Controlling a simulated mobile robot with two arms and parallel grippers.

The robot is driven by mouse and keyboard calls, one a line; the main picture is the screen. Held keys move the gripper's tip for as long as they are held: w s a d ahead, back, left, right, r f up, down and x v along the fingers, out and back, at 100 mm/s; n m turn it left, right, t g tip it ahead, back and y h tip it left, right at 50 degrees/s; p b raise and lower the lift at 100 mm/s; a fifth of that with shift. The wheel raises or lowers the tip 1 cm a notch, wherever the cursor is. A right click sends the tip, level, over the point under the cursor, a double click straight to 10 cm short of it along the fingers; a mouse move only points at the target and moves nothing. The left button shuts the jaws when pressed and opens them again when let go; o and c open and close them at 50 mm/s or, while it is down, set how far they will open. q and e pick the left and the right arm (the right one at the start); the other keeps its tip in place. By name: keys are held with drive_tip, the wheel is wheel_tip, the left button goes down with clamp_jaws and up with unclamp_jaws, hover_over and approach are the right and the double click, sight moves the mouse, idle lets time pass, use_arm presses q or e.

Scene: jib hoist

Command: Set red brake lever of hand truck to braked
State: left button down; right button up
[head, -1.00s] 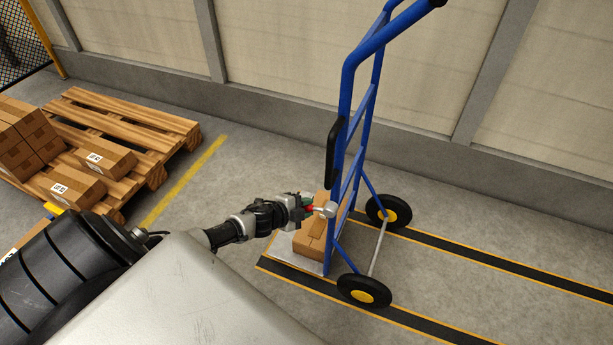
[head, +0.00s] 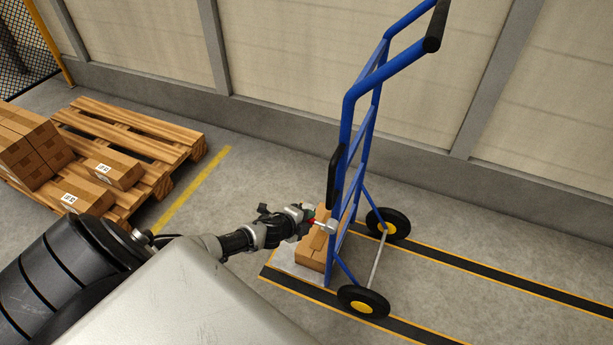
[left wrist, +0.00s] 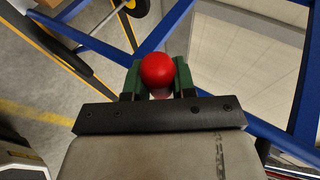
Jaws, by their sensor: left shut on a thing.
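The blue hand truck (head: 347,115) stands upright on the floor at the right of the head view, with black wheels and a box (head: 312,252) on its toe plate. Its brake lever shows as a red ball knob (left wrist: 158,70) in the left wrist view. In the head view the lever (head: 321,225) is small, with a pale hub at the frame and its knob mostly hidden by my gripper. My left gripper (head: 310,218) is shut on the red knob, one green finger on each side of it in the left wrist view (left wrist: 157,80). My right gripper is not in view.
A wooden pallet (head: 150,128) with several cartons (head: 84,192) lies at the left. A wall (head: 290,125) runs behind the truck. Yellow-edged black floor stripes (head: 480,280) pass under the wheels. Open floor lies between pallet and truck.

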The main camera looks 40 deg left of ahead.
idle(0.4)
use_arm(q)
drive_tip(key=c, duration=0.9)
unclamp_jaws()
drive_tip(key=p+v, duration=0.2)
drive_tip(key=v, duration=0.8)
drive_tip(key=shift+s+r+p, duration=0.3)
